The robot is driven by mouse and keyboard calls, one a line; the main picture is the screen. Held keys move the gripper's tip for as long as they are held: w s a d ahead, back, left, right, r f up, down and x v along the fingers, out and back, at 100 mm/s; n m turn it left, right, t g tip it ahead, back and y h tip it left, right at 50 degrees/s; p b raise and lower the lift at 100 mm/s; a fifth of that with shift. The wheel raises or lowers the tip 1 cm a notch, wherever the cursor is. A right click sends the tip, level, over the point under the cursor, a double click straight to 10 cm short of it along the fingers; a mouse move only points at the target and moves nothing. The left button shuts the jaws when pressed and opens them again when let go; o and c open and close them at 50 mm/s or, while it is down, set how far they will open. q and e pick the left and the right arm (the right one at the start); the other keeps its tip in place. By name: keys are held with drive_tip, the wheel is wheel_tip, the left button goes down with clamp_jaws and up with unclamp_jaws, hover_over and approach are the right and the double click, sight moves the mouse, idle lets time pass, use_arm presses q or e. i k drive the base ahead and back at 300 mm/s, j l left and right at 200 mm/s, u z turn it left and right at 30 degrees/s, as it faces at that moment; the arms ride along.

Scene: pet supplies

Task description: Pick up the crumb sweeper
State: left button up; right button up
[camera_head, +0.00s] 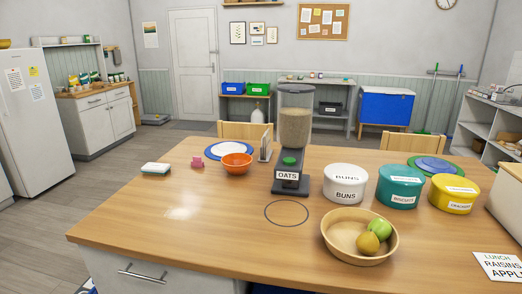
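No object is clearly recognisable as the crumb sweeper. Two small things lie at the left of the wooden table (215,222): a flat white block with a teal lower part (156,168) and a small pink object (197,162). I cannot tell whether either is the crumb sweeper. Both rest on the tabletop, apart from each other. Neither of my grippers is in view.
An orange bowl (237,163), an oats dispenser (291,183), white (345,184), teal (399,188) and yellow (452,194) tins, and a fruit bowl (345,253) stand on the table. A card (499,267) lies at right. The front left tabletop is clear.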

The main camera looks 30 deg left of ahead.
sight(150, 168)
drive_tip(key=u, duration=1.6)
drive_tip(key=i+j+u, duration=0.25)
drive_tip(key=i+j, duration=0.35)
drive_tip(key=i, duration=0.1)
